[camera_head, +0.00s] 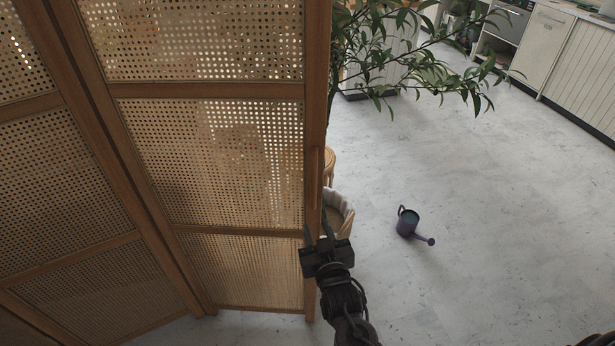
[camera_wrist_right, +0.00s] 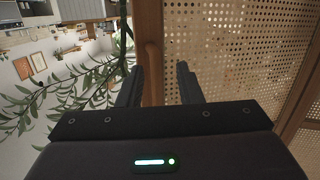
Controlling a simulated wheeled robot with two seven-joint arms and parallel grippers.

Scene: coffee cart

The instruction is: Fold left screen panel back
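The folding screen has wooden frames filled with perforated woven cane. Its right-hand panel (camera_head: 235,165) faces me in the head view, hinged to another panel (camera_head: 60,170) on the left. A slim wooden handle (camera_head: 315,175) stands upright on the right edge of the right-hand panel. My right gripper (camera_head: 327,228) is near that edge, below the handle in the picture. In the right wrist view, its two fingers (camera_wrist_right: 161,78) are apart, with the handle (camera_wrist_right: 152,62) showing in the gap beyond them. Contact with the handle cannot be told. My left gripper is not in view.
A leafy plant (camera_head: 415,70) stands behind the screen's right edge, with a basket-like pot (camera_head: 340,212) and a wooden stool (camera_head: 329,163) near it. A dark watering can (camera_head: 407,222) is on the floor. Cabinets (camera_head: 580,50) line the back right. The floor (camera_head: 500,200) at right is mostly clear.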

